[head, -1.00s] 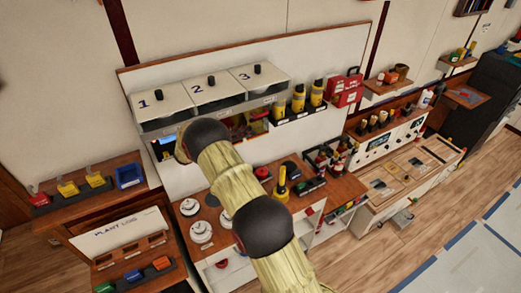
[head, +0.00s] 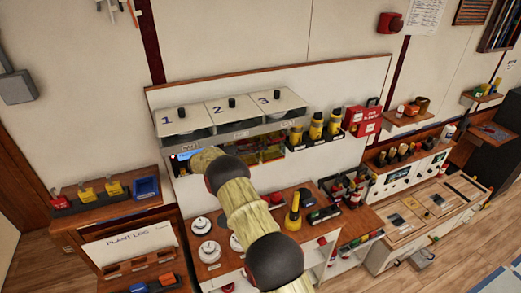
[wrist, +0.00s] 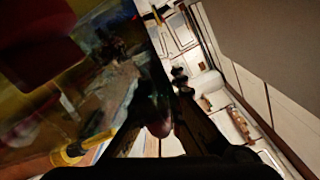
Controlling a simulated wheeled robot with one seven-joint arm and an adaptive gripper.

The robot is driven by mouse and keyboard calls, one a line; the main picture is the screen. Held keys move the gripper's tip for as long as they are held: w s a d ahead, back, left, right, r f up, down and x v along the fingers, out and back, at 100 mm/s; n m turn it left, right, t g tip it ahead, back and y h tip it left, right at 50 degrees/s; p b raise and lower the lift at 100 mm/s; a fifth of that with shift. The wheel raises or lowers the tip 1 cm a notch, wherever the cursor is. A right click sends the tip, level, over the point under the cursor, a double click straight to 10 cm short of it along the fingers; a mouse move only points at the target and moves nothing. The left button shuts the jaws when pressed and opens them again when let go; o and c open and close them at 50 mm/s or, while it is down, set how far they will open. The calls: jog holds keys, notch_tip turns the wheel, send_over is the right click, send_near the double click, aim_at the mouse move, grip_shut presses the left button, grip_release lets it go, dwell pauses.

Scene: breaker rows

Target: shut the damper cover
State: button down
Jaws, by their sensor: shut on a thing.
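In the head view, a row of openings with see-through fronts (head: 268,154) sits under the hoods marked 1, 2 and 3. My arm covers its left part and hides my gripper there. In the wrist view, my gripper (wrist: 163,112) has its dark fingers close together on a small, dark reddish piece at the edge of a see-through panel (wrist: 100,85). This panel appears to be the damper cover and stands tilted, filling the left side of the view. Red and yellow shapes show through or on it. The cover's hinge and its full outline are hidden.
The hoods (head: 232,112) with black knobs lie just above my arm. Yellow torches (head: 315,127) and a red box (head: 362,121) stand to the right. The counter (head: 258,212) below carries white round fittings (head: 210,251) and a yellow-handled tool (head: 293,211).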

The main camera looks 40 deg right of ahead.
jog(key=c, duration=2.1)
grip_release()
jog(key=shift+r, duration=0.3)
jog(key=shift+o, duration=0.9)
jog(key=shift+f, duration=0.15)
jog(key=v, duration=1.2)
jog(key=shift+c, duration=0.3)
